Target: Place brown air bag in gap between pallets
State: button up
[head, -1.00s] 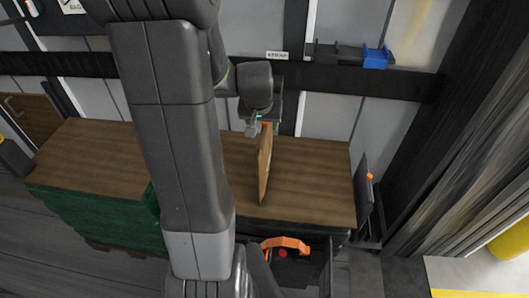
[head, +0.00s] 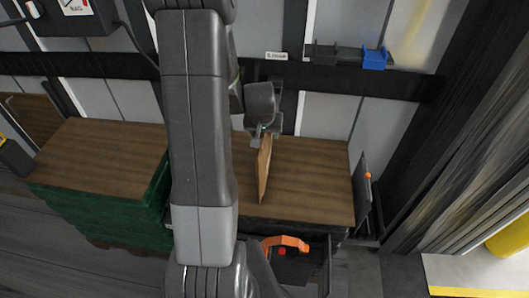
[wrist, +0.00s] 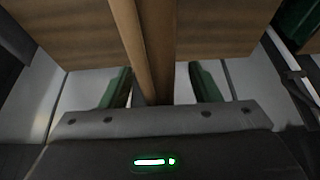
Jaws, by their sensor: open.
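The brown air bag (head: 264,170) is a thin upright slab, seen nearly edge-on above the wood-brown top of the right pallet load (head: 310,180). I cannot tell whether its lower edge touches that top. My gripper (head: 262,132) is open at the bag's upper end. In the wrist view the bag (wrist: 150,45) runs between the two green fingertips, with room on both sides. The left pallet load (head: 95,150) has a brown top and green sides. My arm hides much of the space between the two loads.
Behind the loads is a panelled door with a dark crossbar (head: 400,86) and a small shelf with a blue bin (head: 374,58). A dark upright panel (head: 363,190) stands at the right load's end. An orange handle (head: 285,242) is in front.

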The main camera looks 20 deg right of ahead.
grip_shut()
dwell(0.4)
